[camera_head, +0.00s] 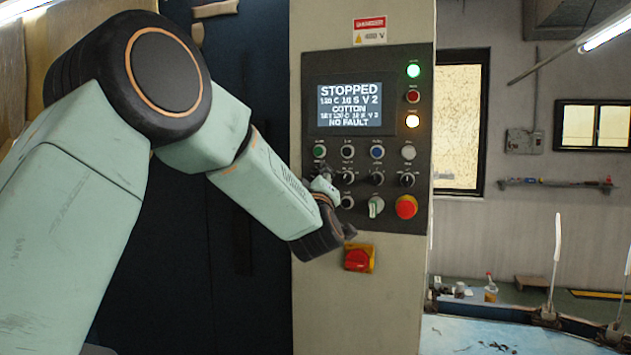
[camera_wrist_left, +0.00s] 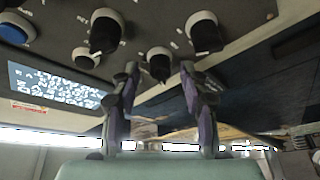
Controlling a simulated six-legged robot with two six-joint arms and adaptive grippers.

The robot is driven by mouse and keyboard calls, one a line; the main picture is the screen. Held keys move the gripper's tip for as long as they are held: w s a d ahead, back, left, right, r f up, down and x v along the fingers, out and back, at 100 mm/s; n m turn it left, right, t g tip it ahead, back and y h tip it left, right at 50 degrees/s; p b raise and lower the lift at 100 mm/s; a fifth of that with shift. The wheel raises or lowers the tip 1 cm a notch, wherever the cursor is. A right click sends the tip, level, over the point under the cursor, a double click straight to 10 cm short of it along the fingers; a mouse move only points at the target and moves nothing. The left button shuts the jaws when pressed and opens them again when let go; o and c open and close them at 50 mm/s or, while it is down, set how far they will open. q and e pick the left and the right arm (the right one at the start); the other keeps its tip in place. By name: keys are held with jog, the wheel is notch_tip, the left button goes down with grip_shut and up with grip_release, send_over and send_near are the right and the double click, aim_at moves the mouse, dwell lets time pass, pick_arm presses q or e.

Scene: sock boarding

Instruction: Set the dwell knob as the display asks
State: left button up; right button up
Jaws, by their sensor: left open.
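The display (camera_head: 348,104) on the dark control panel (camera_head: 425,130) reads STOPPED, COTTON and NO FAULT. Its setting lines seem to read 120 C, 10 S, V 2 above and a similar set line below, but the digits are blurred. Several black knobs with pale pointers sit below it, among them a middle one (camera_head: 376,178). I cannot read which label is dwell. My left gripper (camera_head: 323,183) is at the panel's lower left, covering part of the knob rows. In the left wrist view it is open (camera_wrist_left: 159,75), with a dark knob (camera_wrist_left: 159,62) between its fingertips; contact is unclear.
A red switch on a yellow plate (camera_head: 358,258) is below the panel, close to my left wrist. A bench (camera_head: 470,335) stands at the lower right.

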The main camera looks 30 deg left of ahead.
pick_arm(q)
jog(key=v, duration=1.2)
jog(key=shift+s, duration=0.15)
